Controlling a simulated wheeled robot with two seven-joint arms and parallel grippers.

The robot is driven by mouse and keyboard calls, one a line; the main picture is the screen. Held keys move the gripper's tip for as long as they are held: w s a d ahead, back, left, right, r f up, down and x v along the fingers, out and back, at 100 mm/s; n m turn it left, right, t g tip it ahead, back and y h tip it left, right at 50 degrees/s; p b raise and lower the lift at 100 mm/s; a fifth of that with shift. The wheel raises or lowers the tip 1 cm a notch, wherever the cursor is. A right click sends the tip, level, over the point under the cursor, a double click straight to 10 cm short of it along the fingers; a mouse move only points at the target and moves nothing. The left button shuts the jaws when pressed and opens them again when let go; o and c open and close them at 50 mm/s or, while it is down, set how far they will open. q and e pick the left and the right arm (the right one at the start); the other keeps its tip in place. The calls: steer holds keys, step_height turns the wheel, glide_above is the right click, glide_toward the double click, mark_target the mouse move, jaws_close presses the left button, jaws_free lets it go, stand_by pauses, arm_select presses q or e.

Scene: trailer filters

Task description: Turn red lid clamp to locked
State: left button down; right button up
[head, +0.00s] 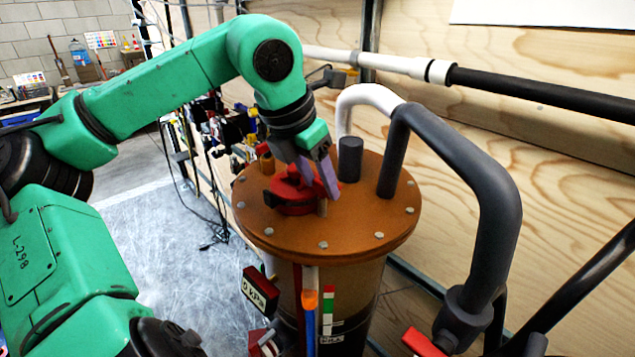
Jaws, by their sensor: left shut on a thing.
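The red lid clamp (290,196) sits on the orange-brown round lid (350,228) of a filter vessel, left of the lid's middle. My left gripper (318,182) comes down from above with its purple-grey fingers at the clamp's right side, shut on the red lid clamp. The fingers hide part of the clamp, so its exact angle is hard to tell. My right gripper is not in view.
A grey stub (350,158) stands on the lid just behind my fingers. A thick grey pipe (470,170) and a white pipe (368,98) rise from the lid's back and right. A pressure display (260,291) hangs at the vessel's front left. Bare floor lies left.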

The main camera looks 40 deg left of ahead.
arm_select(q)
steer(key=shift+n, duration=0.4)
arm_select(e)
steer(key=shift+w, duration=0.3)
arm_select(q)
steer(key=shift+c, duration=2.4)
jaws_free()
steer(key=shift+o, duration=1.2)
steer(key=shift+w, duration=0.15)
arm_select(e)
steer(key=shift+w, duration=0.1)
arm_select(q)
steer(key=shift+s+r, duration=0.2)
steer(key=shift+r, duration=0.3)
steer(key=b+v, duration=0.1)
steer(key=v, duration=1.2)
steer(key=shift+d+r, duration=0.2)
steer(key=shift+r, duration=0.05)
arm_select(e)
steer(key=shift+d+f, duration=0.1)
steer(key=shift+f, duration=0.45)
